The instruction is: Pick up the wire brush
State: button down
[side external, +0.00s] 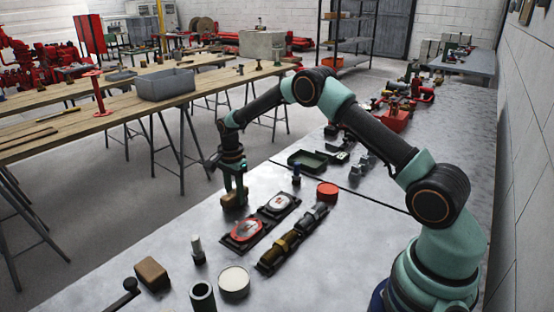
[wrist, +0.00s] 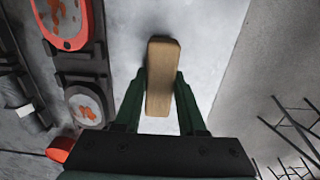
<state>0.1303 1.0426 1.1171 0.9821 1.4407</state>
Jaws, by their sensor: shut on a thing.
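The wire brush (side external: 233,201) shows as a tan wooden block near the long edge of the grey worktop. It also shows in the wrist view (wrist: 161,65), upright in the picture, its near part between the fingers. No bristles are visible, only its plain wooden face. My gripper (side external: 235,195) points down over it and is shut on it, one finger along each side in the wrist view (wrist: 160,88). I cannot tell whether the brush touches the worktop or hangs just above it.
Two dark trays with a red-rimmed gauge (side external: 246,230) and a white-faced gauge (side external: 279,203) lie right of the brush. Brass-ended fittings (side external: 290,240), a red lid (side external: 327,191) and another brown block (side external: 152,274) are nearby. The worktop edge is close, with floor beyond.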

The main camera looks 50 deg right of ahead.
aim_at(234, 192)
notch_tip(234, 192, up, 20)
dwell(0.5)
